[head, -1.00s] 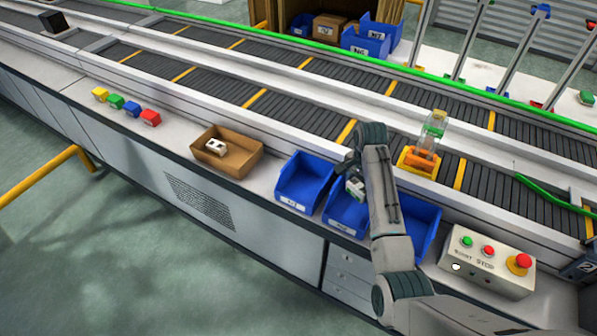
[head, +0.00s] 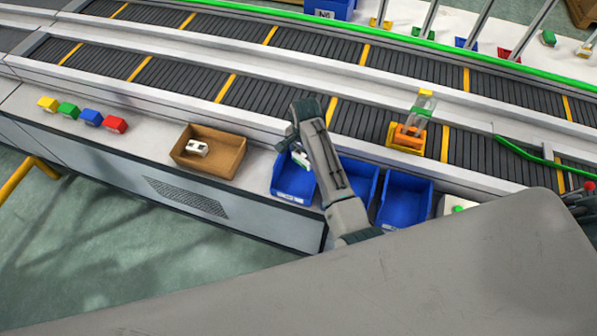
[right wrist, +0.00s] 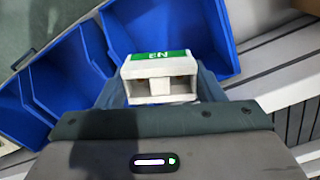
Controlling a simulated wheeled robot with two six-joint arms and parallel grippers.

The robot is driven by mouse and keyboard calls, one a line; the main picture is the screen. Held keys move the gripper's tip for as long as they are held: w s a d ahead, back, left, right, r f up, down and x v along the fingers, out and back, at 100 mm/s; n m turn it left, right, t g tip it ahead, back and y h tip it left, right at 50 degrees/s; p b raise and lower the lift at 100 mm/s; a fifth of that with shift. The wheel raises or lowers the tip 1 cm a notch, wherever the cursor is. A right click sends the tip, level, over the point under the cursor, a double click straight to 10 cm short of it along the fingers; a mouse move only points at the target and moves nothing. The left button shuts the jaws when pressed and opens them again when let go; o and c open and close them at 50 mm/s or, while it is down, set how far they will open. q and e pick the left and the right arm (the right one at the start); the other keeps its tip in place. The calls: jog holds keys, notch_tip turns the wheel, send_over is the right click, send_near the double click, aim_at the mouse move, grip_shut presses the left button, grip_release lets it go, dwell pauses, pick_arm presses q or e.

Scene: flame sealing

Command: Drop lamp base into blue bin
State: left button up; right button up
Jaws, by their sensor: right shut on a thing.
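In the head view the lamp base (head: 301,158) hangs below the right gripper (head: 299,148), over the leftmost blue bin (head: 293,186). In the right wrist view that blue bin (right wrist: 225,60) lies behind and below the lamp base. A middle blue bin (head: 366,180) is partly hidden by my right arm. A right blue bin (head: 405,198) looks empty. My left gripper is not in view.
A brown box (head: 225,155) with a white piece in it stands left of the bins. Coloured blocks (head: 91,118) line the counter farther left. A clear lamp on an orange holder (head: 405,138) sits on the conveyor (head: 345,120). A grey surface covers the foreground.

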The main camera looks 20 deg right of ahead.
notch_tip(320, 180, down, 2)
jog(key=shift+w+f, duration=0.2)
jog(key=shift+f, duration=0.45)
jog(key=o, duration=1.1)
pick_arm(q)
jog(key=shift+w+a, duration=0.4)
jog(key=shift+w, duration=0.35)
pick_arm(e)
jog(key=shift+r, duration=0.1)
